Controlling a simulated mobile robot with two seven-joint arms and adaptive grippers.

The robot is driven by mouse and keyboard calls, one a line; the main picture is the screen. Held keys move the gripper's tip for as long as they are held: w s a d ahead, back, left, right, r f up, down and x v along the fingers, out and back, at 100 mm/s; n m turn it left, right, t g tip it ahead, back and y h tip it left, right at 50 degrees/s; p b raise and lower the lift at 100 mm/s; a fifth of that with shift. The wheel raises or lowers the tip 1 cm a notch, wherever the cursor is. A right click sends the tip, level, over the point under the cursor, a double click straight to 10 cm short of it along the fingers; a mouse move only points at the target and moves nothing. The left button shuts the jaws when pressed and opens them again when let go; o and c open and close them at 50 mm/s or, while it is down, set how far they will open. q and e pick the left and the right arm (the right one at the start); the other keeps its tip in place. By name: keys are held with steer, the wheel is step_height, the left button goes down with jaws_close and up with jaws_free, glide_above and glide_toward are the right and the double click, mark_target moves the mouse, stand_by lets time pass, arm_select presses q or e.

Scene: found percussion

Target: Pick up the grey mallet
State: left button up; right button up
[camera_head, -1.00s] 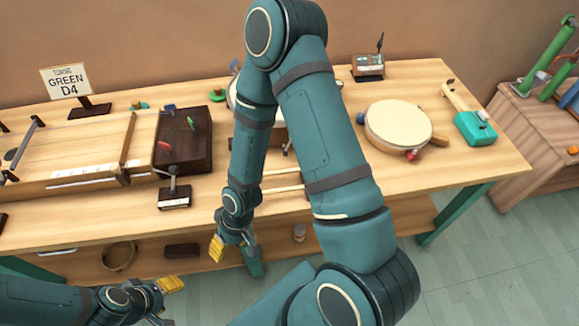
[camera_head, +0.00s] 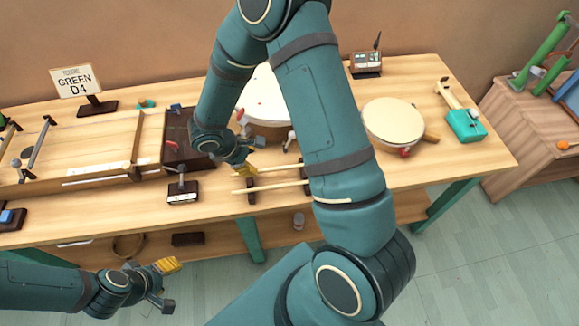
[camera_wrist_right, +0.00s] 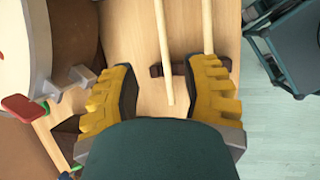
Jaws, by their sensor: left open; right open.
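Two pale wooden sticks, which look like mallet handles, lie side by side across a dark rack (camera_head: 251,190) on the table. The nearer stick (camera_head: 270,187) and the farther stick (camera_head: 280,167) run behind my arm in the head view. Their heads are hidden, so I cannot tell which is grey. My right gripper (camera_head: 246,160) is open and empty by the sticks' left ends. In the right wrist view one stick (camera_wrist_right: 162,45) ends between the open yellow fingers, and the other stick (camera_wrist_right: 208,25) passes by the right finger. My left gripper (camera_head: 168,284) is open and empty, in front of the table.
A white drum (camera_head: 262,97) stands behind my right gripper, partly hidden by my arm. A tan drum (camera_head: 393,122) and teal box (camera_head: 466,126) are at right. A wooden tray (camera_head: 85,150) and small dark stand (camera_head: 184,191) are at left. A sign (camera_head: 76,82) stands behind.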

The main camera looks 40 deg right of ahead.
mark_target(261, 171)
steer(key=x, duration=0.6)
steer(key=b+x, duration=0.1)
steer(key=x, duration=0.2)
steer(key=shift+a+f, duration=0.1)
steer(key=shift+a, duration=0.2)
jaws_close()
